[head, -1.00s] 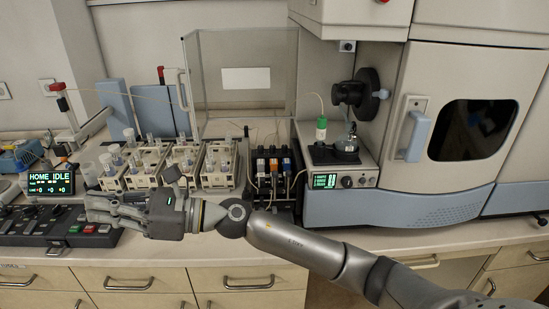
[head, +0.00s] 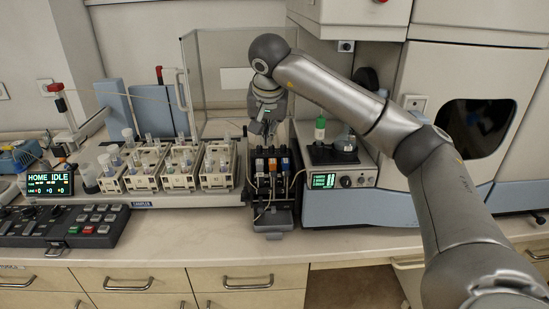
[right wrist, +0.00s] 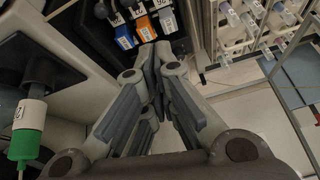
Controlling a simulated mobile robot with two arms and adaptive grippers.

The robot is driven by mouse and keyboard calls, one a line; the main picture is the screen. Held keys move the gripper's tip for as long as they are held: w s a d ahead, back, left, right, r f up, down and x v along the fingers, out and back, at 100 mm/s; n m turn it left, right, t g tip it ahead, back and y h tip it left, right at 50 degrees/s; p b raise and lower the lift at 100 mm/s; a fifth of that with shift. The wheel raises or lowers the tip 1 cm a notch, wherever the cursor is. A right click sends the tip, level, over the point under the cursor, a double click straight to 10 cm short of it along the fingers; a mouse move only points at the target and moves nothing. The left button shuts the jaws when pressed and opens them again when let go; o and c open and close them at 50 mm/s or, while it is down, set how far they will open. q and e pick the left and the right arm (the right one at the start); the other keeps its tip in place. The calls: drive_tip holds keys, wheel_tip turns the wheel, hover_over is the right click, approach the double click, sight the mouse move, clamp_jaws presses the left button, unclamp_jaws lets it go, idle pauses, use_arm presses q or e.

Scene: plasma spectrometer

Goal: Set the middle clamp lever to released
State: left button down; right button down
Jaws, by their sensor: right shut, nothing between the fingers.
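The pump block (head: 272,217) stands on the bench in the middle of the head view, with three coloured cassettes side by side on top. The middle cassette is orange (head: 272,165); it also shows in the right wrist view (right wrist: 145,28), between a blue one (right wrist: 122,37) and a pale one (right wrist: 164,18). The clamp lever positions are too small to tell. My right gripper (head: 262,131) points down above and slightly behind the cassettes. Its fingers (right wrist: 152,60) are shut and empty, apart from the cassettes in the right wrist view. My left gripper is out of view.
A sampler tray with several vial racks (head: 180,165) stands just left of the pump. A green-capped bottle (head: 320,128) stands on the instrument to the right. A clear enclosure (head: 215,85) is behind. The bench front (head: 340,240) is clear.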

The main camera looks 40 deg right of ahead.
drive_tip(key=shift+s+d+r+h, duration=0.2)
drive_tip(key=shift+d+r, duration=0.1)
drive_tip(key=shift+d, duration=0.25)
drive_tip(key=shift+s+d+r+h, duration=0.1)
drive_tip(key=shift+d+r+h, duration=0.15)
drive_tip(key=shift+d, duration=0.3)
drive_tip(key=p, duration=0.2)
hover_over(274, 184)
drive_tip(key=w+d, duration=0.5)
drive_tip(key=f, duration=0.9)
drive_tip(key=shift+w+a, duration=0.15)
drive_tip(key=shift+a, duration=0.05)
drive_tip(key=shift+s+a+p, duration=0.7)
drive_tip(key=shift+s+a, duration=0.35)
drive_tip(key=shift+s, duration=0.1)
drive_tip(key=shift+s+a+f, duration=0.15)
drive_tip(key=shift+s+a, duration=0.15)
drive_tip(key=shift+s, duration=0.1)
drive_tip(key=shift+f, duration=0.1)
